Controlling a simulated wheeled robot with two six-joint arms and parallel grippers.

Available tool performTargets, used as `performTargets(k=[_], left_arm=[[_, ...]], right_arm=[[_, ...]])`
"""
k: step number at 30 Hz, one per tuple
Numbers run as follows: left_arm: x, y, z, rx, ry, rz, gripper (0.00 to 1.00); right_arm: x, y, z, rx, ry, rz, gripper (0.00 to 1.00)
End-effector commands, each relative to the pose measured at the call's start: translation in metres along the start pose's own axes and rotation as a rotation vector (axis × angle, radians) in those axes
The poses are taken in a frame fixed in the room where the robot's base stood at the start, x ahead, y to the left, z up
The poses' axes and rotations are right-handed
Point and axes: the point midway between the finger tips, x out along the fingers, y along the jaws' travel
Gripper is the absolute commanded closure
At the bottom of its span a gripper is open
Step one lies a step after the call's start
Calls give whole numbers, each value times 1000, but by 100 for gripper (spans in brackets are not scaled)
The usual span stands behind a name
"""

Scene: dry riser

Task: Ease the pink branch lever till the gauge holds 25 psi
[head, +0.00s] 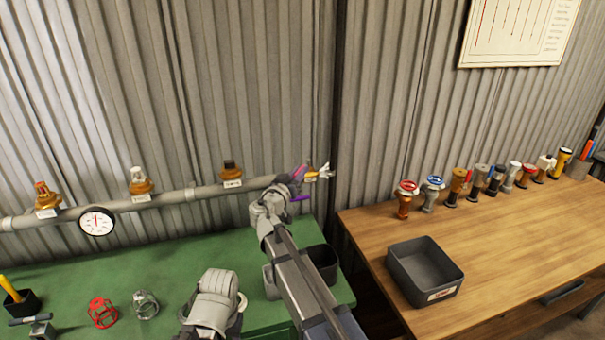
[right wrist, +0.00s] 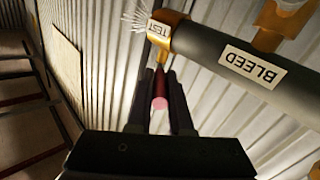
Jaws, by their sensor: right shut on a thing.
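The pink branch lever (right wrist: 160,90) sits between the two dark fingers of my right gripper (right wrist: 160,100), which is shut on it at the TEST end of the pipe. In the head view my right gripper (head: 300,185) is at the pipe's right end and mostly covers the lever. White spray (right wrist: 135,20) fans out from the TEST outlet. The round gauge (head: 96,221) hangs on the pipe at the left. Its red needle points roughly straight up, but the numbers are too small to read. My left arm's wrist shows low in the middle; its finger opening cannot be made out.
The grey pipe (head: 165,197) runs along the corrugated wall with several brass fittings. The green bench (head: 185,255) holds a red cage (head: 102,313), a grey cage (head: 145,305) and a dark bin (head: 322,262). The wooden table (head: 520,235) carries a grey tray (head: 424,271) and several nozzles.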

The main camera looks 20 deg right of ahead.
Motion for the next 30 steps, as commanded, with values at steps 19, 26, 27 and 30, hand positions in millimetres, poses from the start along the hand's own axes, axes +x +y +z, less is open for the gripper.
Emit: performTargets(k=[19,26,27,30], left_arm=[[0,0,0,0,0,0,50],[0,0,0,0,0,0,50],[0,0,0,0,0,0,50],[0,0,0,0,0,0,50]], right_arm=[[3,-18,-4,0,-56,285,100],[3,-18,-4,0,-56,284,71],[3,-18,-4,0,-56,284,67],[3,-18,-4,0,-56,284,56]])
